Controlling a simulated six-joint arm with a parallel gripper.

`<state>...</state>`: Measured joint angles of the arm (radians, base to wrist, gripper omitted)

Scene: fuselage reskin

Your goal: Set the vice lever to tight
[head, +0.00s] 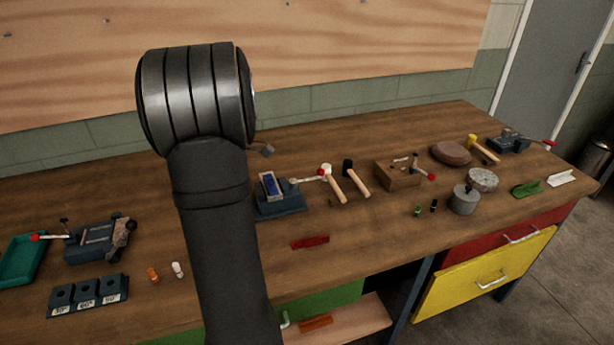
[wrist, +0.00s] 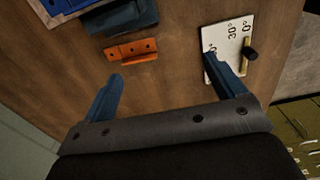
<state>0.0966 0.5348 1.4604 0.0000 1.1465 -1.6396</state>
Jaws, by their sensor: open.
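Several fixtures with red-tipped levers stand on the bench in the head view: a dark blue one at left (head: 90,243), a blue one in the middle (head: 282,203), a wooden block (head: 397,176) and a dark one at far right (head: 508,143). I cannot tell which is the vice, or any lever's setting. My gripper (wrist: 163,68) is open and empty in the wrist view, above the bench. A dark blue body (wrist: 128,17) lies beyond its left finger; no lever shows on it. My arm hides the gripper in the head view.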

